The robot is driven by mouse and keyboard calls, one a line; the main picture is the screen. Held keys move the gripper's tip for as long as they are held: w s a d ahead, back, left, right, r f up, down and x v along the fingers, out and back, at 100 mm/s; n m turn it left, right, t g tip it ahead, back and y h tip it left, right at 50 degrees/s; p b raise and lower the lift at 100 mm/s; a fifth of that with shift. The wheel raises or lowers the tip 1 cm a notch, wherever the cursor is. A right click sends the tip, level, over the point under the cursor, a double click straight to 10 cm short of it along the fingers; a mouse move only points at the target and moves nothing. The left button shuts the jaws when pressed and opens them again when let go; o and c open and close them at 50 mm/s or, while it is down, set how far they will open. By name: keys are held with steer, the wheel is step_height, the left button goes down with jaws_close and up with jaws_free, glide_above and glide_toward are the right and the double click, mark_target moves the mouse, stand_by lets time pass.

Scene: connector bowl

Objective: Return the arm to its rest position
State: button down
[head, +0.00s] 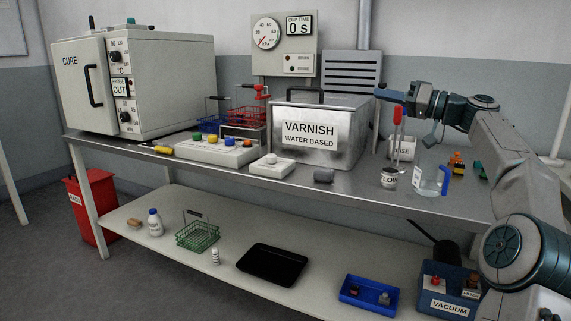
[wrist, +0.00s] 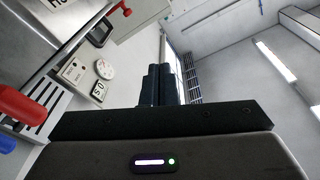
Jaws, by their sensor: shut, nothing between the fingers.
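My gripper (head: 380,94) is at the upper right in the head view, raised above the right part of the bench and pointing left towards the varnish tank (head: 322,144). Its fingers (wrist: 159,84) are together in the wrist view, with nothing between them. The wrist picture is turned on its side, with the ceiling at the right. My arm is bent, reaching up from the lower right corner and over the bench's right end. A red-handled tool (head: 398,120) stands just below and right of the fingertips.
The metal bench (head: 330,188) carries a cure oven (head: 165,80), a button panel (head: 206,152), a small cup (head: 389,178) and a clear beaker (head: 427,181). A gauge panel (head: 284,65) hangs behind. The lower shelf holds a black tray (head: 272,265) and a blue vacuum box (head: 446,298).

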steer(key=s+a+f+m+g+h+p, duration=0.1)
steer(key=a+g+h+p, duration=0.1)
steer(key=a+p, duration=0.35)
steer(key=s+a+f+m+g+h+p, duration=0.1)
steer(key=a+h+p, duration=0.15)
steer(key=a, duration=0.55)
steer(key=s+a+f+m+g+h+p, duration=0.1)
steer(key=s+a+f+g+h+p, duration=0.1)
steer(key=s+a+h+p, duration=0.35)
steer(key=s+d+f+m+g+h+p, duration=0.1)
steer(key=s+d+h+p, duration=0.2)
steer(key=s, duration=1.3)
steer(key=s+d+f+m+g+h+p, duration=0.1)
steer(key=s+d+f+m+h+p, duration=0.1)
steer(key=s+d+p, duration=0.5)
steer(key=s+h+p, duration=0.1)
steer(key=s+p, duration=0.5)
steer(key=s, duration=0.3)
steer(key=shift+f, duration=0.3)
steer(key=c, duration=2.1)
jaws_free()
steer(key=shift+c, duration=0.2)
